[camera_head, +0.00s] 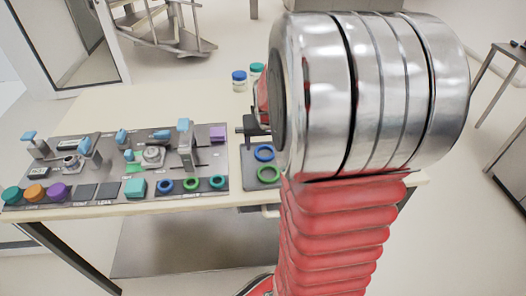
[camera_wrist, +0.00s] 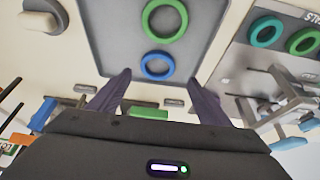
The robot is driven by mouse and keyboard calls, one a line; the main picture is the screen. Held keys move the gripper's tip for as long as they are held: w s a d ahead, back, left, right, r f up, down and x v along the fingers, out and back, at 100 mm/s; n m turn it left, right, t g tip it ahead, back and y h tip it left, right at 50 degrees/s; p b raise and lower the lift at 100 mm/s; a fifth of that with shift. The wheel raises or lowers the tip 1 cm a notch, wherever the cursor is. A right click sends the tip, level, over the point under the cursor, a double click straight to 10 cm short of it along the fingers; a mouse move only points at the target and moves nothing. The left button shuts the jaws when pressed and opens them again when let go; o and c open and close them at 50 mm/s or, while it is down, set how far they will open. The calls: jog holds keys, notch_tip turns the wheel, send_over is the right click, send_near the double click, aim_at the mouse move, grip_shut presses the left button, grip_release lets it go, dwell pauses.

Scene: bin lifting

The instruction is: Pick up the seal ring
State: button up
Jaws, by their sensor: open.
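A blue seal ring (camera_head: 264,147) and a green seal ring (camera_head: 269,181) lie flat on a small grey tray (camera_head: 249,180) at the table's right part. In the wrist view the blue ring (camera_wrist: 158,78) is nearer my gripper and the green ring (camera_wrist: 146,20) is farther up. My gripper (camera_wrist: 159,82) is open and empty, with its two dark fingers apart on either side of the blue ring's near edge in the picture. It looks raised above the tray. In the head view my arm hides most of the gripper.
A larger grey panel (camera_head: 105,201) left of the tray holds several rings, coloured knobs and clamp-like fixtures. Two lidded jars (camera_head: 239,81) (camera_head: 257,70) stand behind. The table (camera_head: 130,108) is bare at the back left.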

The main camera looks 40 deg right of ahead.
aim_at(265, 154)
jog(key=shift+x, duration=0.85)
jog(key=shift+d+x, duration=0.1)
jog(key=shift+x, duration=1.2)
jog(key=shift+d+x, duration=0.15)
jog(key=shift+x, duration=1.15)
jog(key=shift+s, duration=0.1)
jog(key=shift+r, duration=0.1)
jog(key=c, duration=1)
notch_tip(265, 154, up, 10)
